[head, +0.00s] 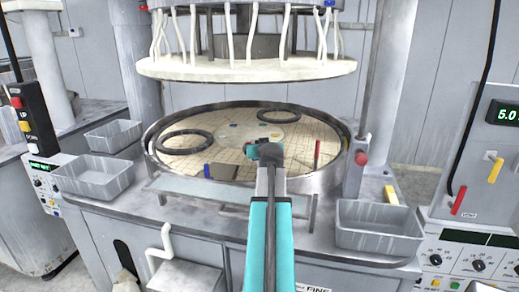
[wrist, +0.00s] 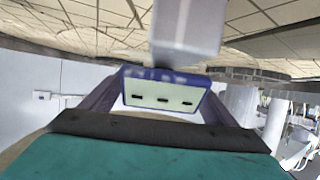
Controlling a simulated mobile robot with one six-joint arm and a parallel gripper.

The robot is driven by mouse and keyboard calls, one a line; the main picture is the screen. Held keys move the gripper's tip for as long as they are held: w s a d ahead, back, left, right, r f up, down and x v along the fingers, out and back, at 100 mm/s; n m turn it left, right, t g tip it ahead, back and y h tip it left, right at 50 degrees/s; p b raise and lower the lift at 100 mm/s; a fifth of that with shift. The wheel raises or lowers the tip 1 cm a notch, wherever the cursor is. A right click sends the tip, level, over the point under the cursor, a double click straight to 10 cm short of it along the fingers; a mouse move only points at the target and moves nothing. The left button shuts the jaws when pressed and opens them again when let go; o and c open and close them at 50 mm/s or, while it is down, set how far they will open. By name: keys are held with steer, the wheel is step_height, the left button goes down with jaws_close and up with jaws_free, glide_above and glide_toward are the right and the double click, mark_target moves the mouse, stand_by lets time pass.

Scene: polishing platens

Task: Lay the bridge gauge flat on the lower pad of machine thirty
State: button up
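The lower pad (head: 235,160) is a round, tan, tiled surface inside a metal rim, below the raised upper platen (head: 245,68). My gripper (head: 268,153) reaches in over the front middle of the pad. In the wrist view my dark fingers (wrist: 160,102) close on a blue-edged block (wrist: 160,92) with a white face and three dark slots. A pale grey block (wrist: 186,32) stands beyond it, partly cut off. I cannot tell for sure whether the held block is the bridge gauge, or whether it touches the pad. Its far side is hidden.
Two black rings (head: 187,142) (head: 282,117) lie on the pad. A dark slab (head: 221,171) lies near its front left edge, and a red piece (head: 317,150) stands at right. Grey bins (head: 95,176) (head: 378,226) flank the pad. Hoses hang above.

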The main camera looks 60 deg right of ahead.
steer(key=shift+s+a+f, duration=0.1)
steer(key=shift+a+f, duration=0.05)
steer(key=shift+f, duration=0.35)
steer(key=shift+s+a+f, duration=0.1)
steer(key=shift+f, duration=0.4)
steer(key=shift+d+r+p, duration=0.1)
steer(key=shift+r+p, duration=0.5)
steer(key=shift+p, duration=0.15)
steer(key=shift+r+b+v, duration=0.2)
steer(key=shift+b+v, duration=0.45)
steer(key=shift+v, duration=2.3)
steer(key=shift+r+b+v, duration=0.2)
steer(key=shift+b+v, duration=0.45)
steer(key=shift+v, duration=2.3)
steer(key=shift+w+d+r, duration=0.1)
steer(key=shift+w+d, duration=0.05)
steer(key=shift+w, duration=0.05)
